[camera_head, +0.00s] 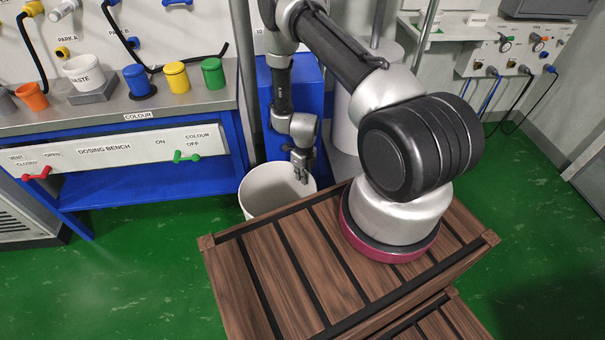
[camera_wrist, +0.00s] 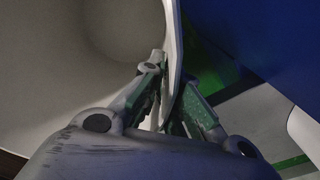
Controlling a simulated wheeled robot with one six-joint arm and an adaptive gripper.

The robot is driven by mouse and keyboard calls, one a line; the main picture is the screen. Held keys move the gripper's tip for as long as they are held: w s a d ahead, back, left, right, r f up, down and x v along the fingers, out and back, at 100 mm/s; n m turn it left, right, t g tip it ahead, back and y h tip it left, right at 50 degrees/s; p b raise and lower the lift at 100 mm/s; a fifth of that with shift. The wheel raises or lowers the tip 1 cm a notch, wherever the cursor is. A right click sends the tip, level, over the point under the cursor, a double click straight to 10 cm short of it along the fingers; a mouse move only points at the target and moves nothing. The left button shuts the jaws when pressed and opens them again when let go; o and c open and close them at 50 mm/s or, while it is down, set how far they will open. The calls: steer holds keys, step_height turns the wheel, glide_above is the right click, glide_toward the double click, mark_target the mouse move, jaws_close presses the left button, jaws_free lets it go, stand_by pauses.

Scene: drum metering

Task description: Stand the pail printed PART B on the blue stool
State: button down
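A white open pail (camera_head: 262,192) stands in front of a blue block-like piece (camera_head: 312,82), beyond the wooden slatted top. No PART B print shows on its visible side. The blue piece may be the stool; my arm covers part of it. My gripper (camera_head: 303,172) is at the pail's right rim, pointing down. In the wrist view, my gripper's fingers (camera_wrist: 169,95) straddle the pail wall (camera_wrist: 172,40), one inside and one outside. They look closed on it, with no clear gap. A blue surface (camera_wrist: 270,40) lies right of the wall.
A white cylinder (camera_head: 344,128) stands right of the blue piece. Green floor is open at right.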

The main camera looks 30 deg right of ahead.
steer(key=c, duration=1.6)
jaws_free()
steer(key=shift+c, duration=0.2)
step_height(320, 180, up, 31)
steer(key=w+n+t, duration=0.1)
steer(key=w+n, duration=0.2)
steer(key=n, duration=0.5)
steer(key=s+r+n+t, duration=0.15)
steer(key=r+n, duration=0.25)
steer(key=r, duration=0.4)
steer(key=s+r+n, duration=0.3)
steer(key=r+n, duration=0.1)
steer(key=r, duration=0.4)
steer(key=s+d+r+n+t, duration=0.1)
steer(key=s+r+n, duration=0.6)
steer(key=s, duration=0.3)
steer(key=s+d+r+n+t, duration=0.1)
steer(key=s+d+r+n, duration=0.1)
steer(key=s+r+n, duration=0.5)
steer(key=s+n, duration=0.2)
steer(key=s, duration=0.2)
steer(key=shift+s+r+h, duration=0.3)
steer(key=shift+r, duration=0.1)
